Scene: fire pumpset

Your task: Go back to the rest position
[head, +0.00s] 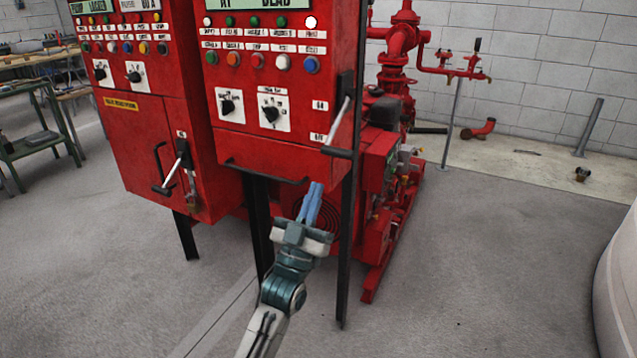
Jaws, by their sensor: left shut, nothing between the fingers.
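My left gripper (311,202) is in the lower middle of the head view, its blue fingers together and empty, pointing up and away. It shows in front of the lower edge of the right red control cabinet (270,155); I cannot tell whether it touches it. A dark bar handle (262,175) runs along that cabinet's lower front, just left of the fingertips. A lever (340,130) sticks out at the cabinet's right side. My right gripper is not in view.
The left red cabinet (150,150) stands beside it, with a lever handle (180,165). Black legs (347,250) carry the cabinets. A red pump set (395,195) stands behind. A pale rounded object (617,290) is at the right edge. Grey floor (480,270) is clear at right.

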